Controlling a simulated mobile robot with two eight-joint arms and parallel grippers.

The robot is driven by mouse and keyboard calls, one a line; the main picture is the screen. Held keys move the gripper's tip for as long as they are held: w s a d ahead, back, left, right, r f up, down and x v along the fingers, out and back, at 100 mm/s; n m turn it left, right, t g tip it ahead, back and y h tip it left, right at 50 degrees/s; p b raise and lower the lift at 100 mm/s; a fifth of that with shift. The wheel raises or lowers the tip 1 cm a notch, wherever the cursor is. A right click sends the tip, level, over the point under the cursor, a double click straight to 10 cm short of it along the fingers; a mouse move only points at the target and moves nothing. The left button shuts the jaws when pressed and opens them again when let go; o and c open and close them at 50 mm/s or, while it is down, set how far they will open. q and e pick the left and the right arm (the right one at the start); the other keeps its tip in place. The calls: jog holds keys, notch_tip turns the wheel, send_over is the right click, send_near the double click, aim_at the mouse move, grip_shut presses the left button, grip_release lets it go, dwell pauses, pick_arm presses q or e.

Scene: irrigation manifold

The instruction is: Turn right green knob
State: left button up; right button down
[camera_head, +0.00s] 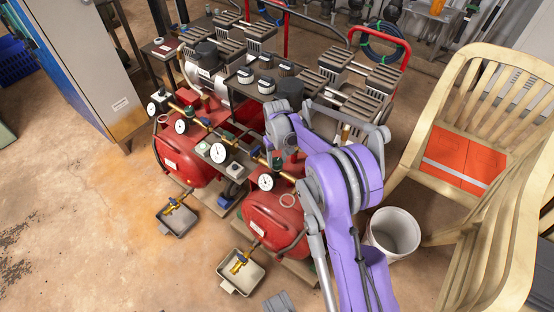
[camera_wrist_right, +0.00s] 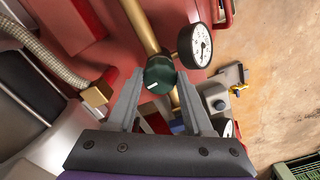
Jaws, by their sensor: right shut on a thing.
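The green knob (camera_wrist_right: 160,74) sits on a brass pipe in the right wrist view, with a short white mark on its face. My right gripper (camera_wrist_right: 160,80) is shut on it, one grey finger on each side. In the head view my purple right arm reaches over the right red tank (camera_head: 272,222) and hides most of the gripper and the knob. Another green knob (camera_head: 190,111) shows on the brass pipe further left. My left gripper is not in view.
A white dial gauge (camera_wrist_right: 195,46) stands close beside the held knob. Red-framed compressors (camera_head: 335,85) fill the space behind. A white bucket (camera_head: 393,233) and a wooden chair (camera_head: 440,130) stand at right.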

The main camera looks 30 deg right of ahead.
aim_at(277, 161)
jog(key=m, duration=0.5)
jog(key=shift+m, duration=0.3)
jog(key=shift+m+b, duration=0.45)
jog(key=shift+m, duration=1.75)
jog(key=shift+c, duration=1.5)
grip_release()
notch_tip(277, 161, up, 11)
jog(key=p, duration=0.2)
jog(key=shift+a, duration=0.1)
